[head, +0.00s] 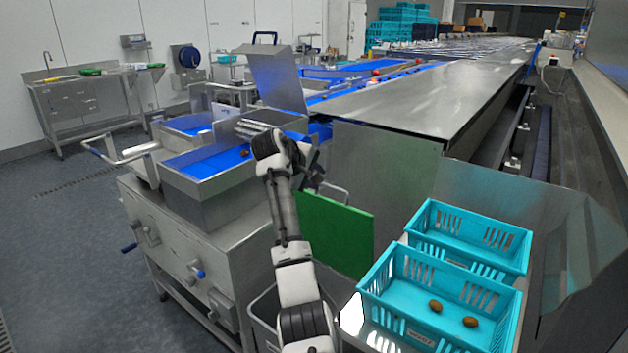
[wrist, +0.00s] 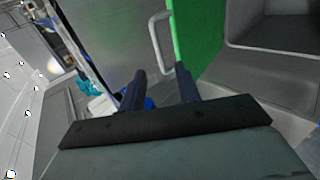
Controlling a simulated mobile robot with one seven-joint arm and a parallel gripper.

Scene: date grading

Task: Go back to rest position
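My gripper (head: 308,158) is raised beside the blue-lined steel hopper in the head view, its fingers partly hidden by my wrist. In the wrist view my gripper (wrist: 160,84) shows two dark fingers standing apart with nothing held between them. A brown date (head: 244,153) lies on the blue surface of the hopper, left of my gripper. Two brown dates (head: 435,306) lie apart in the front turquoise crate (head: 374,283), low on the right. The rear turquoise crate (head: 476,222) stands behind it, and I see no date in it.
A green panel (head: 335,235) stands upright right of my arm; it also shows in the wrist view (wrist: 197,38). A metal handle (wrist: 160,40) is beside it. The steel machine (head: 190,250) fills the left. A long steel cover (head: 430,95) runs behind. Open floor (head: 70,230) lies far left.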

